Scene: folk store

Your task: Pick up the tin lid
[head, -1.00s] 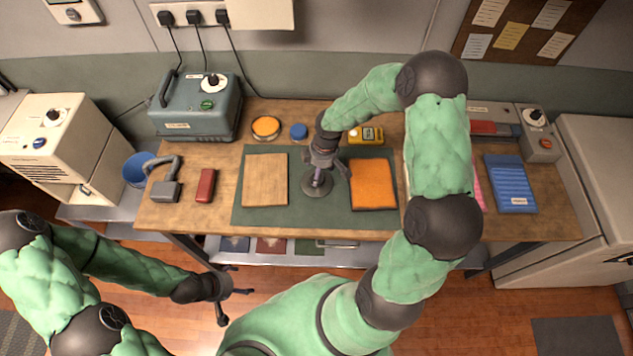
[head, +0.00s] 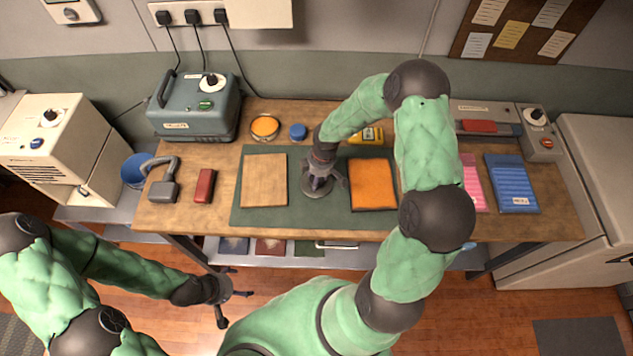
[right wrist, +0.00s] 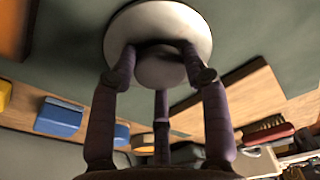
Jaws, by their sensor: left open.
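A round pale metal disc with a grey knob, which looks like the tin lid (right wrist: 119,31), fills the top middle of the right wrist view. In the head view the lid (head: 310,191) lies on the green mat, partly hidden. My right gripper (head: 321,182) is right over it, pointing down. In the right wrist view its purple-grey fingers (right wrist: 160,75) stand around the knob; I cannot tell whether they press on it. My left gripper (head: 236,300) is open and empty, low in front of the bench, far from the lid.
On the green mat (head: 318,215), a wooden board (head: 265,180) lies left and an orange pad (head: 373,185) right. Behind are an orange-filled tin (head: 265,127), a small blue tin (head: 298,131) and a yellow box (head: 371,135).

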